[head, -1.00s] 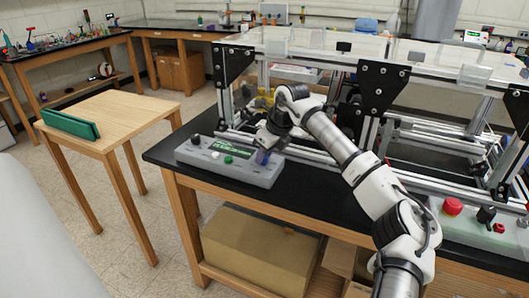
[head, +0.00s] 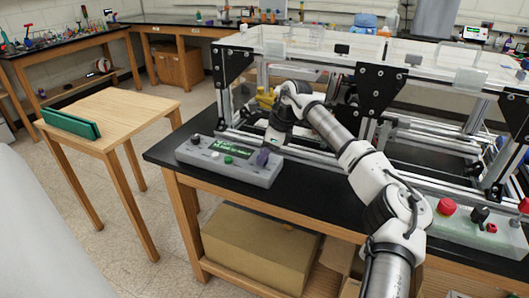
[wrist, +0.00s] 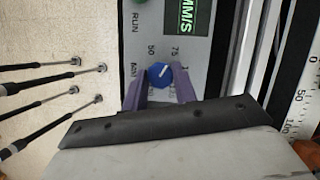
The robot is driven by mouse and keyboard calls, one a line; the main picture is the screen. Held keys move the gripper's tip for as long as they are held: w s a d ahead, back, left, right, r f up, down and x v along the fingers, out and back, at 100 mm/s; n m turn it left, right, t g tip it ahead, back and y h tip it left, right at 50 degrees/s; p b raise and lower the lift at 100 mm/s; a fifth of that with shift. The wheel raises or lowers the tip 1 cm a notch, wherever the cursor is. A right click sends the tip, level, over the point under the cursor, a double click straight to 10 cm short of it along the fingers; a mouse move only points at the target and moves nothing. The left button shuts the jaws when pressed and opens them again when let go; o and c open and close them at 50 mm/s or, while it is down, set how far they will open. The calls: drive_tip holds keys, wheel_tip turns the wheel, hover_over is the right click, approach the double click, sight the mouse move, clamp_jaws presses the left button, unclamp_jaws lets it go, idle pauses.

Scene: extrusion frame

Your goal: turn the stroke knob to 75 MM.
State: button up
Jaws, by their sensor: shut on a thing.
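The stroke knob (wrist: 159,73) is blue with a white pointer line, on the grey face of the control box. It shows in the wrist view, where the pointer slants to the right and slightly up, on the side of the 75 mark. Marks 50 and 75 stand just above the knob, with another partly cut mark to the right. My gripper (wrist: 160,88) has its two purple fingers on either side of the knob, shut on it. In the head view my gripper (head: 263,158) is at the right end of the control box (head: 207,164), hiding the knob.
The box carries a green-lit display (head: 230,148), a white button (head: 214,155), a green button (head: 228,160) and a dark knob (head: 195,139). The aluminium frame (head: 372,100) stands close behind my arm. A wooden side table (head: 120,112) is at left.

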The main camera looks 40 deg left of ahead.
drive_tip(key=o, duration=1)
drive_tip(key=b+v, duration=0.2)
drive_tip(key=v, duration=1.2)
drive_tip(key=shift+a, duration=0.1)
